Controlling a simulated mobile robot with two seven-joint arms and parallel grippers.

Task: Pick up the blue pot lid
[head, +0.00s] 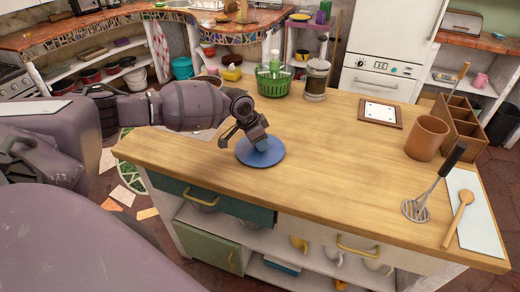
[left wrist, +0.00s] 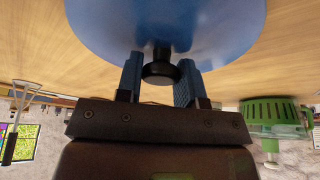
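The blue pot lid (head: 272,158) is a round disc near the front left of the wooden counter, with its upper part covered by my gripper. It looks to lie flat on the counter or very close above it. My left gripper (head: 260,144) reaches down to its middle from above. In the left wrist view, the lid (left wrist: 165,25) fills the top, and its black knob sits between the two fingers of the left gripper (left wrist: 160,80). The fingers are close in on both sides of the knob and appear to touch it. My right gripper is not in view.
The wooden counter (head: 330,150) is clear to the right of the lid.

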